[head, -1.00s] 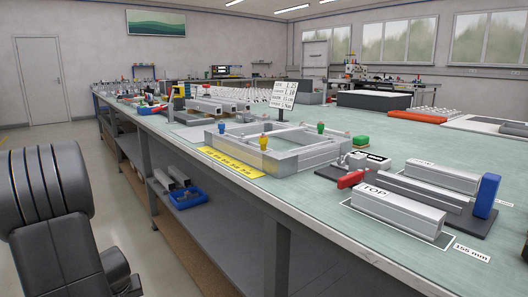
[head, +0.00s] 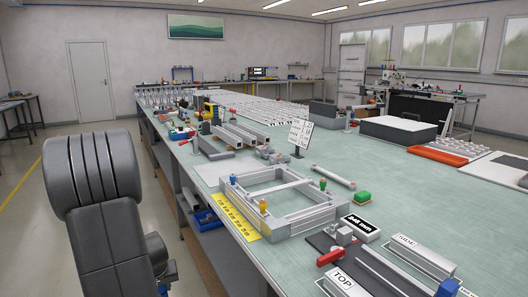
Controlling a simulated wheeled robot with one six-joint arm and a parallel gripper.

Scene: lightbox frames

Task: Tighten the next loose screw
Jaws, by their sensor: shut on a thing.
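An open rectangular frame of silvery bars (head: 312,222) lies on the green bench top (head: 395,192). Small coloured knob-like pieces stand at its corners: blue (head: 233,180), orange (head: 263,206) and green (head: 323,184). I cannot tell from here which are screws or whether any is loose. A yellow marked strip (head: 236,219) lies along the frame's left side. A dark grey link of my own arm fills the lower left, over the floor beside the bench. My gripper and whatever it holds are out of view.
A clamp with a red handle (head: 330,257) and a bar marked TOP (head: 346,283) lie nearer. A sign on a stand (head: 300,134) rises behind the frame. The bench top farther right has bare room.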

